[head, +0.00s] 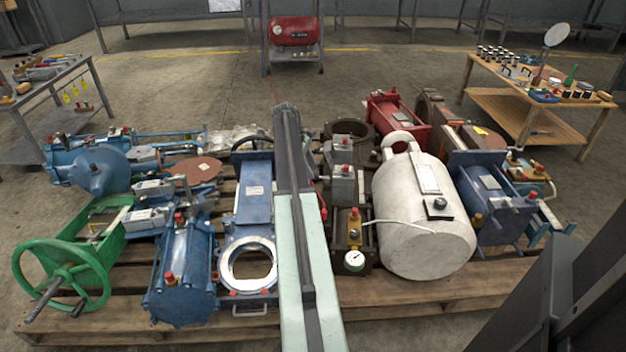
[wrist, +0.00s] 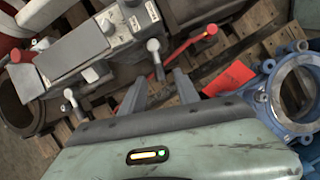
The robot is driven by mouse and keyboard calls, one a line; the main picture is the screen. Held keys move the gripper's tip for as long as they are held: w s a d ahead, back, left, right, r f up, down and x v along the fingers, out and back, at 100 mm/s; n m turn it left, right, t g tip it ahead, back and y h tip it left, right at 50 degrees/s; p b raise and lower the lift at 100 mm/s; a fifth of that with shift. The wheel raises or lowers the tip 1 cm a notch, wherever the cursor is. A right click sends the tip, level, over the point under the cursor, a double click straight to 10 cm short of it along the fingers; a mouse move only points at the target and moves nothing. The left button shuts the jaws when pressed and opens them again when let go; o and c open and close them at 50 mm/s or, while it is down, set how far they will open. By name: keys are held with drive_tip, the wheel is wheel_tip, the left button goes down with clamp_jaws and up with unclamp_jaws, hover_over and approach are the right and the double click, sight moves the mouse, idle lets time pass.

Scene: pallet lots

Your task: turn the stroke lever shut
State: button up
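In the wrist view my gripper (wrist: 158,77) is open, its two grey fingers apart with nothing clearly held between them. A red lever (wrist: 184,47) with a red knob slants from just beyond the fingertips up to the right; I cannot tell whether a finger touches it. Short grey levers with pale round knobs stand on the grey unit (wrist: 90,45): one lever (wrist: 155,55) is just beyond the fingertips, another (wrist: 72,97) is left of them. No label shows which is the stroke lever. In the head view my arm hides the gripper; only a bit of red (head: 322,198) shows beside it.
A blue flanged ring (wrist: 290,90) and a red tag (wrist: 229,77) lie right of the fingers. The crowded pallet (head: 420,300) also bears a white tank (head: 420,215), a blue cylinder (head: 182,270) and a green handwheel (head: 60,275). Open floor lies behind it.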

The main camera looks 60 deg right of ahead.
drive_tip(key=shift+b+x, duration=0.3)
drive_tip(key=shift+x, duration=0.55)
drive_tip(key=shift+r, duration=0.1)
